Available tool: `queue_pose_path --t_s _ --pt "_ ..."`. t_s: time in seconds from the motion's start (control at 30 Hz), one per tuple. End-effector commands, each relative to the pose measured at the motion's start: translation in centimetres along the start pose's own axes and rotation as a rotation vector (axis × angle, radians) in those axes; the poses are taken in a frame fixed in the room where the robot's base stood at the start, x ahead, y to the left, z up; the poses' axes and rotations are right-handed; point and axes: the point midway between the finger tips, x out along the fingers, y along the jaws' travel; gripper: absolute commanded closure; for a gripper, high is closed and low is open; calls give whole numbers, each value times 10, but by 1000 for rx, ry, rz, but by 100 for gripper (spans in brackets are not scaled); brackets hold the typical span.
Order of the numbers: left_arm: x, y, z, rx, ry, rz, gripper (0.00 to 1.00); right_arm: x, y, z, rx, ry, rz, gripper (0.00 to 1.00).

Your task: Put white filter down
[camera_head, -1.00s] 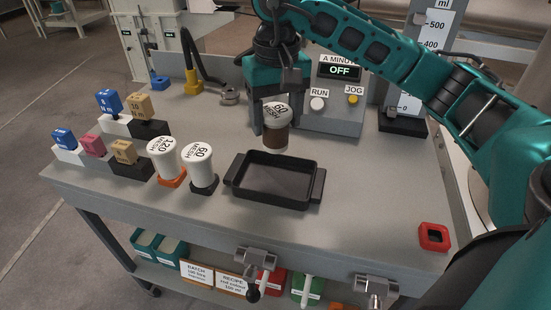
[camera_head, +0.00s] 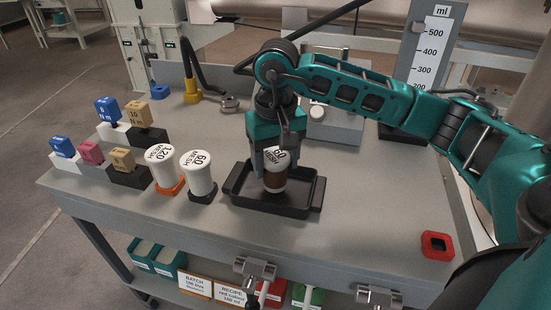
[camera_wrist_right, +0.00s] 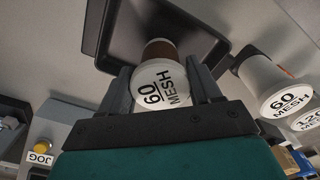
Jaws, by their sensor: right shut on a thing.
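The filter in my right gripper (camera_head: 274,165) has a white cap marked 60 MESH and a brown lower body (camera_head: 275,181). The gripper is shut on it and holds it upright over the black tray (camera_head: 314,196). I cannot tell whether its bottom touches the tray floor. In the right wrist view the white cap (camera_wrist_right: 160,88) sits between the two fingers, with the tray (camera_wrist_right: 110,35) beyond. A clean white 60 MESH filter (camera_head: 199,175) stands in a black holder, and a white 120 MESH filter (camera_head: 163,170) stands in an orange holder, left of the tray. My left gripper is not in view.
Blue, pink and tan blocks (camera_head: 91,153) stand on holders at the left. A control box (camera_head: 336,128) is behind my right gripper. A red square holder (camera_head: 437,245) lies at the right.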

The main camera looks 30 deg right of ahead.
Motion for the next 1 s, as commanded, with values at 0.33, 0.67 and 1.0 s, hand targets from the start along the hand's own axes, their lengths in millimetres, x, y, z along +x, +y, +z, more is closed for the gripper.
queue_pose_path --t_s 0.33,0.67,1.0 --pt "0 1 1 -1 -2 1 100 1 0 0 0 0 0 12" --pt "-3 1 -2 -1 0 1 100 -11 0 -1 0 3 -2 12" --pt "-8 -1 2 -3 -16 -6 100 -83 -1 -1 -1 5 -2 12"
